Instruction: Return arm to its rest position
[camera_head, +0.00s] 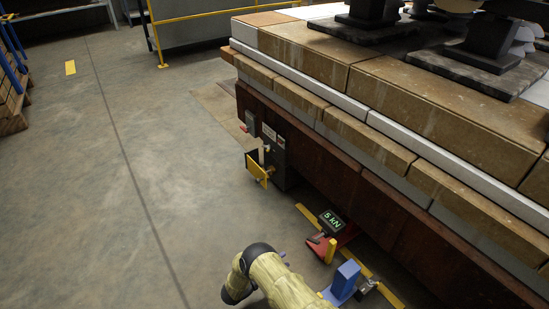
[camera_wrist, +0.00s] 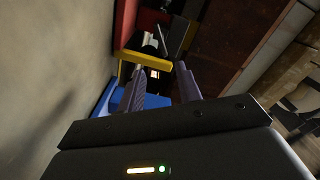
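My arm (camera_head: 265,275), in a tan sleeve with dark joints, reaches in at the bottom middle of the head view. In the wrist view my gripper (camera_wrist: 160,74) shows two grey-purple fingers standing apart, with a clear gap and nothing visibly held between them. A yellow bar (camera_wrist: 147,61) lies beyond the fingertips. A blue block (camera_wrist: 152,101) shows behind and between the fingers; I cannot tell if they touch it. In the head view the gripper is mostly hidden by the arm.
A blue block (camera_head: 345,279) and a red stand with a "5 kN" display (camera_head: 331,221) sit beside the stone-topped platform (camera_head: 420,130). A grey box with a yellow flap (camera_head: 257,171) juts from its side. Open concrete floor (camera_head: 110,190) lies left.

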